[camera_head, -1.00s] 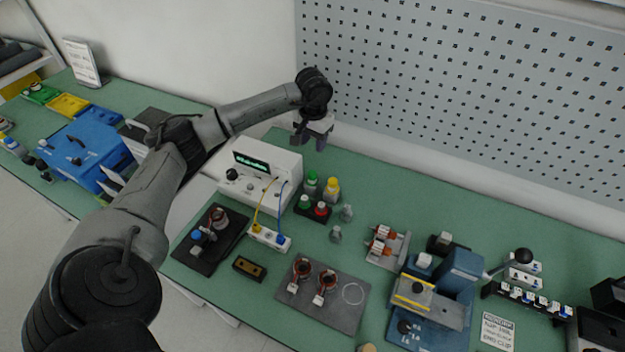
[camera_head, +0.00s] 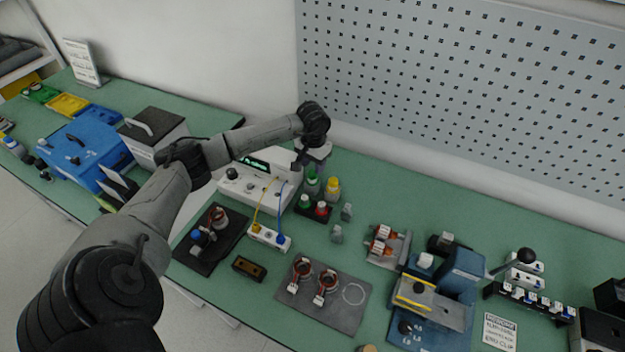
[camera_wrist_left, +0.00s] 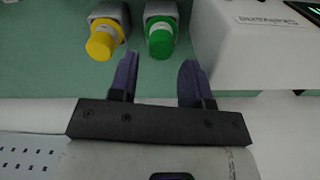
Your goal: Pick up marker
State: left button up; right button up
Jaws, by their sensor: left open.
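Two capped, marker-like items stand side by side behind the black button block: one with a green cap (camera_head: 312,183) and one with a yellow cap (camera_head: 332,188). I cannot tell which is the task's marker. In the left wrist view the green cap (camera_wrist_left: 161,41) is ahead of the space between my fingers, and the yellow cap (camera_wrist_left: 101,44) is left of the left finger. My left gripper (camera_wrist_left: 157,80) is open and empty, with both caps beyond its fingertips. In the head view my left gripper (camera_head: 313,157) is above and behind the items, its fingers partly hidden.
A white tester (camera_head: 258,185) with yellow and blue leads stands close left of the gripper. The black button block (camera_head: 312,211) carries green and red buttons. A grey mat (camera_head: 335,316) holds copper coils, and a blue press (camera_head: 455,280) stands right. The pegboard wall is behind.

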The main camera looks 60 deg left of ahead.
aim_at(312, 172)
pick_arm(q)
notch_tip(312, 172, down, 4)
jog(key=shift+s+f, duration=0.15)
jog(key=shift+f, duration=0.05)
jog(key=shift+c, duration=0.2)
jog(key=shift+r, duration=0.1)
jog(key=c, duration=0.6)
